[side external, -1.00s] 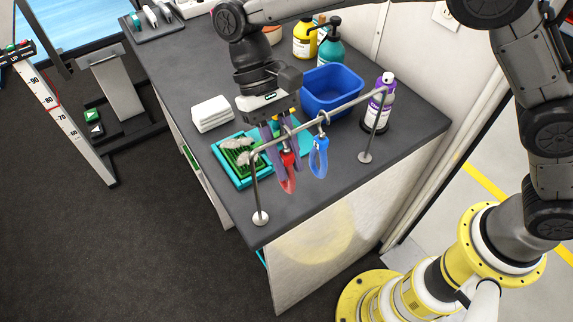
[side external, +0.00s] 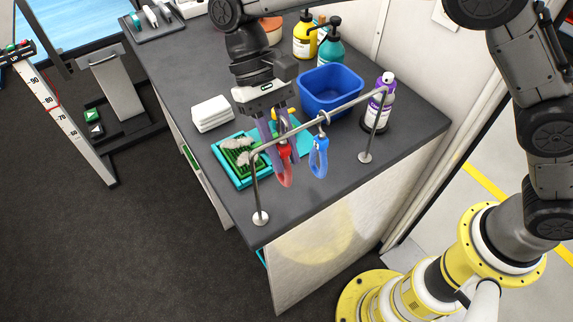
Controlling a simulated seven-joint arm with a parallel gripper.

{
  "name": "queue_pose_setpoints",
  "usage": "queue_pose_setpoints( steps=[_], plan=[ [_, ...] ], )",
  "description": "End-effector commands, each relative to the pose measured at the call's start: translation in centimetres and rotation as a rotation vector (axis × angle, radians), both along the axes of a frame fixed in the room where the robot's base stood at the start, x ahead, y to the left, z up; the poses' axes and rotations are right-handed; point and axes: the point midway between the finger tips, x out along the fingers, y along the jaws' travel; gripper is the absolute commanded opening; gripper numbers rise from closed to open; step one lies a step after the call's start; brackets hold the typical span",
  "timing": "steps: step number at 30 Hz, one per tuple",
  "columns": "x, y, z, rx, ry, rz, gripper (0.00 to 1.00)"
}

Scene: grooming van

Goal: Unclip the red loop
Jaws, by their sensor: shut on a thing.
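The red loop (side external: 286,172) hangs by the metal rail (side external: 345,106) at the front of the counter. My gripper (side external: 278,150) reaches down from above and behind the rail, its purple fingers shut on the upper part of the red loop. The fingers partly hide the loop's top and its clip, so I cannot tell whether the clip is still on the rail. A blue loop (side external: 319,158) hangs from a clip on the same rail, just right of the red one.
A teal tray with a green brush (side external: 238,156) lies left of my gripper. Folded white towels (side external: 212,113) lie at the back left. The floor before the counter is clear.

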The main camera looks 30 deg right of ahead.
Motion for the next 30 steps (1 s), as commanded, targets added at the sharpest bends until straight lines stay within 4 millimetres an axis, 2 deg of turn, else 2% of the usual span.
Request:
queue_pose_setpoints(
  steps=[30],
  plan=[
    [3.5, 0.0, 0.0, -0.001, 0.000, 0.001, 0.00]
  ],
)
